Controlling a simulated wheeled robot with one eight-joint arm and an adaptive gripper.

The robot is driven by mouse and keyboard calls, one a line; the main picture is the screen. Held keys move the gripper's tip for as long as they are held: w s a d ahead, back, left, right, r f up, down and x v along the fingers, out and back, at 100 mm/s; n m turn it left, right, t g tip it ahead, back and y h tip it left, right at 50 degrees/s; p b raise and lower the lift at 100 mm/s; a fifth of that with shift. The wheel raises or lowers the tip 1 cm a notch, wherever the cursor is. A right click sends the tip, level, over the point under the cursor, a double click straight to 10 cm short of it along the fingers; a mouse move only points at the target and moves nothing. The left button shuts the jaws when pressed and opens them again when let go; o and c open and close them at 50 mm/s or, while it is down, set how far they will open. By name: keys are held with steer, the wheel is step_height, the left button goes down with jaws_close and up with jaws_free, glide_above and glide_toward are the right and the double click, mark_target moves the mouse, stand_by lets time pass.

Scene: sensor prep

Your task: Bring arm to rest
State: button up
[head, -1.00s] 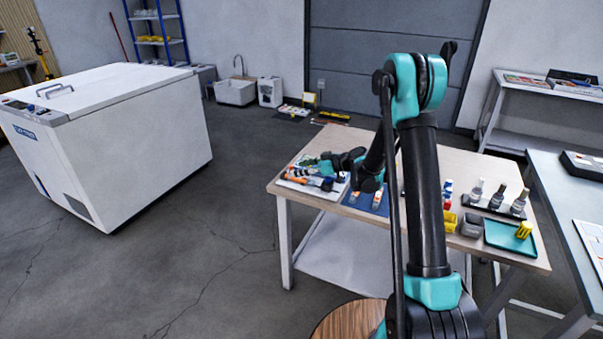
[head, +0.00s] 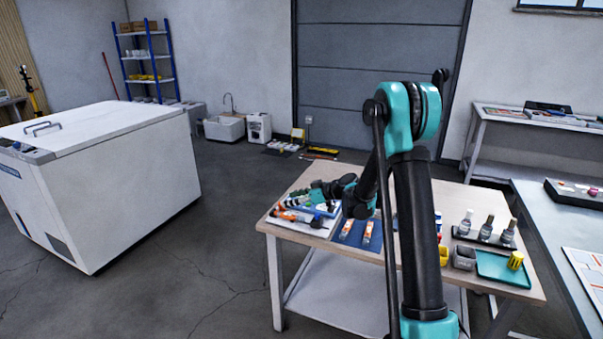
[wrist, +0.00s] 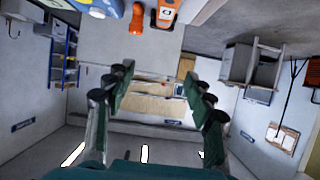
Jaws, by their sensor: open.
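My arm (head: 418,230) is bent over the light wooden worktable (head: 300,178), with its teal and black elbow high. My gripper (head: 318,188) shows small at the table's left end, in front of or above a tray of coloured items (head: 305,222); its height there is hard to tell. In the wrist view my gripper (wrist: 160,88) has its two dark green fingers well apart. Nothing is between them. Part of the tray and its items is hidden behind the hand.
A blue mat (head: 352,238) with two orange-and-white items lies beside the tray. Grey-capped bottles (head: 487,228), a yellow bin (head: 443,255) and a teal tray (head: 495,270) stand at the right. A white chest freezer (head: 110,180) is at left, with open floor between.

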steer(key=s+d+f+m+h, duration=0.1)
steer(key=s+d+m+h, duration=0.3)
steer(key=s+d, duration=0.5)
steer(key=s+d+m+h, duration=0.4)
steer(key=s+d, duration=0.6)
steer(key=s, duration=0.5)
steer(key=s+d+f+m+h, duration=0.1)
steer(key=s+d+m+h, duration=0.3)
steer(key=s+d, duration=0.5)
steer(key=s+m, duration=0.1)
steer(key=s, duration=0.3)
steer(key=shift+d+f+m, duration=0.15)
steer(key=shift+f+m, duration=0.15)
